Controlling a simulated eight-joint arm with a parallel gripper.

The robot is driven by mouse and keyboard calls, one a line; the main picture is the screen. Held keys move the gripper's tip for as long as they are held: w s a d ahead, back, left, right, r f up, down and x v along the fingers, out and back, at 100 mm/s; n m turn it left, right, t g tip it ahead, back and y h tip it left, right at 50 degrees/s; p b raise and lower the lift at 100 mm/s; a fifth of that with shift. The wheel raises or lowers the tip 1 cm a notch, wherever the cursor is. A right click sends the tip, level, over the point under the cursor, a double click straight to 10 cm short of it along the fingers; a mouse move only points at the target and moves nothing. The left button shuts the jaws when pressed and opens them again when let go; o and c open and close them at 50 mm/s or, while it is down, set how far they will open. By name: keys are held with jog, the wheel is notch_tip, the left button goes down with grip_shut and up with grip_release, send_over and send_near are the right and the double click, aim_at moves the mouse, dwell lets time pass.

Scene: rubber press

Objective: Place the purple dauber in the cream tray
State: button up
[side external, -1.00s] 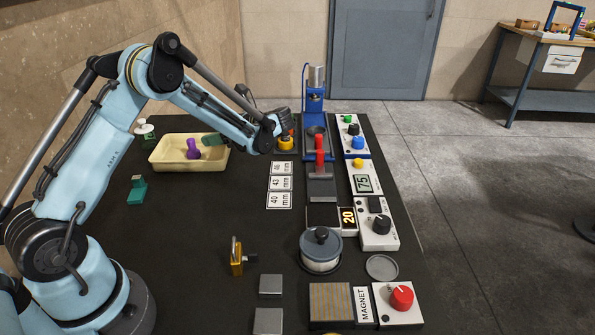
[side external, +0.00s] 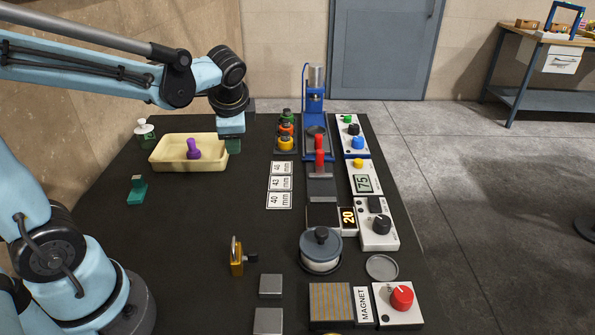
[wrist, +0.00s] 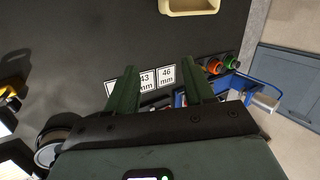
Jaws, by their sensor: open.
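The purple dauber (side external: 193,149) stands in the cream tray (side external: 160,163), knob up and roughly upright. The tray lies at the far left of the dark table. My gripper (side external: 233,147) hangs by the tray's right end in the side view, apart from the dauber. In the wrist view my gripper (wrist: 160,82) has its two green fingers spread with nothing between them. Part of the tray (wrist: 192,11) shows at the top of the wrist view; the dauber is out of that view.
Green, orange and yellow daubers (side external: 286,143) stand in a row right of my gripper. A white-topped stamp (side external: 145,130) stands left of the tray, and a green block (side external: 137,189) lies in front. Table room in front of the tray is clear.

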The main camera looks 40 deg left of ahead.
jog(key=s+d+n+t+h, duration=0.4)
jog(key=s+d+n+h, duration=0.1)
jog(key=d, duration=0.5)
jog(key=shift+s+d+f+n, duration=0.15)
jog(key=shift+s+n, duration=0.55)
jog(key=shift+n, duration=0.3)
